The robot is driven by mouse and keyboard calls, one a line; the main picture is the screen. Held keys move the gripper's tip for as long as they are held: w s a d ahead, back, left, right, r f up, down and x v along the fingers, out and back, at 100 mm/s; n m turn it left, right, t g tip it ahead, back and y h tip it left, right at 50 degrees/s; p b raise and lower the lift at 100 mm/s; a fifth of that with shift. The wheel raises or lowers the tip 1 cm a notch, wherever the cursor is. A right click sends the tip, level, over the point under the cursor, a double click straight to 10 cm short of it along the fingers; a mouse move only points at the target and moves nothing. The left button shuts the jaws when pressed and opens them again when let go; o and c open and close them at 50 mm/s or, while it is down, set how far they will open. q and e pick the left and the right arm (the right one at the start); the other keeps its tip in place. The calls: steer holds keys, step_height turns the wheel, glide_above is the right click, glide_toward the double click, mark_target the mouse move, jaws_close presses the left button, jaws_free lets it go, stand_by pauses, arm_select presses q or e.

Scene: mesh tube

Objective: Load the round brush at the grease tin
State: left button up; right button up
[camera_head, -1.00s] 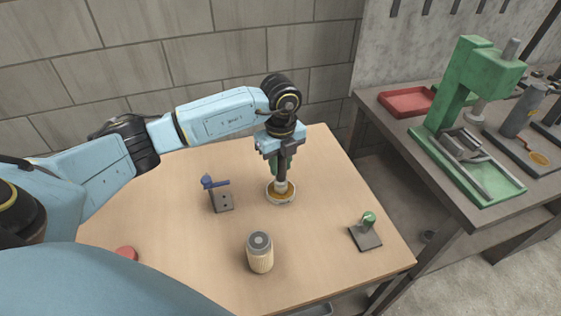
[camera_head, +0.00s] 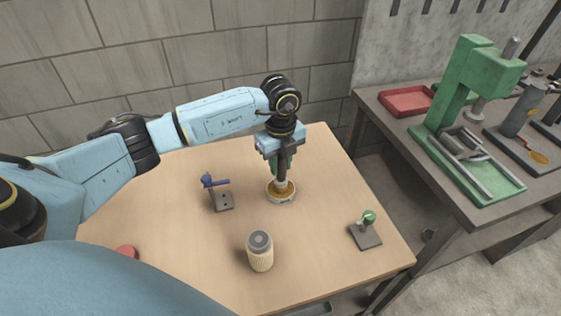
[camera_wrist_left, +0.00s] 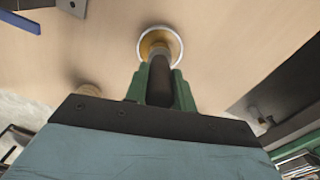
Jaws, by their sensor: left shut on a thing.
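My left gripper (camera_head: 279,162) is shut on the round brush (camera_head: 281,183), which points down with its lower end in or at the grease tin. The grease tin (camera_head: 282,199) is a shallow round tin with a pale rim and amber grease, standing on the wooden table. In the left wrist view the brush (camera_wrist_left: 160,60) runs from between the green fingers (camera_wrist_left: 160,88) into the tin (camera_wrist_left: 177,39). The brush's tip is hidden, so its depth in the grease cannot be told. My right gripper is not in view.
A grey bracket with a blue clamp (camera_head: 217,193) stands left of the tin. A ribbed cylinder (camera_head: 260,253) stands in front. A small stand with a green knob (camera_head: 366,233) is at the right. A green press (camera_head: 466,110) and red tray (camera_head: 405,99) sit on the side bench.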

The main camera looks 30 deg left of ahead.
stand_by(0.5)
arm_select(q)
step_height(320, 180, up, 7)
steer(key=p, duration=0.6)
stand_by(0.7)
